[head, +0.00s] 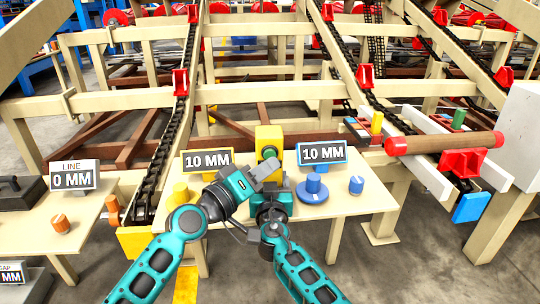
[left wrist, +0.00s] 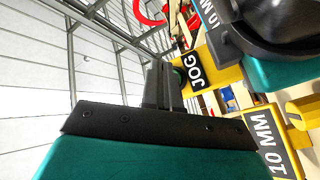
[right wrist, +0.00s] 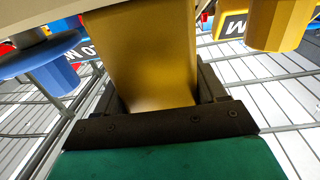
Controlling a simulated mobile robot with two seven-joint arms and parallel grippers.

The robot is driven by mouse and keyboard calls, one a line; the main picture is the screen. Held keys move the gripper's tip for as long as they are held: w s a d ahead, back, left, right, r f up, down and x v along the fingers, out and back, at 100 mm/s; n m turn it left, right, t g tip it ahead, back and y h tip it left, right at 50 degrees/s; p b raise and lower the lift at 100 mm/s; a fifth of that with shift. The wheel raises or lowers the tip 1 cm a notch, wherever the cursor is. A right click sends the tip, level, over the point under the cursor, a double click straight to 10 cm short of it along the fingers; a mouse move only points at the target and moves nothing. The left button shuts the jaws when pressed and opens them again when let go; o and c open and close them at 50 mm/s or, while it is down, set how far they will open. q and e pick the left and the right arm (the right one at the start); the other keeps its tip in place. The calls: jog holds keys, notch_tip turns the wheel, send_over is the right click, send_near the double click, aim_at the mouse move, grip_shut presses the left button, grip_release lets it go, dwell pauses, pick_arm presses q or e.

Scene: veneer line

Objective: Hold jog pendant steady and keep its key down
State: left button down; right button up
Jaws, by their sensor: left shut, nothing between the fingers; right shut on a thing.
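The jog pendant is a yellow box (head: 268,136) standing upright at the middle of the table's back. In the left wrist view its JOG label (left wrist: 196,69) shows beside a green round key (left wrist: 180,76). My right gripper (head: 270,200) is shut on the pendant's lower part; in the right wrist view the yellow body (right wrist: 145,55) sits between the fingers. My left gripper (head: 272,168) is shut and empty in front of the pendant. In the left wrist view its fingertips (left wrist: 163,72) are at the key and partly cover it; I cannot tell how far the key is pressed.
A yellow 10 MM display (head: 207,162) and a blue one (head: 322,152) flank the pendant. A yellow knob (head: 180,193), a blue dial (head: 313,190) and a small blue knob (head: 356,185) stand on the table. A LINE display (head: 75,179) reads 0 MM. Chain conveyors (head: 345,60) rise behind.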

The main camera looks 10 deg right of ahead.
dwell(0.8)
pick_arm(q)
jog(key=shift+w, duration=0.45)
jog(key=shift+w, duration=0.4)
dwell(2.3)
dwell(1.0)
jog(key=shift+s, duration=0.85)
jog(key=shift+s+a, duration=0.15)
jog(key=shift+s, duration=2.35)
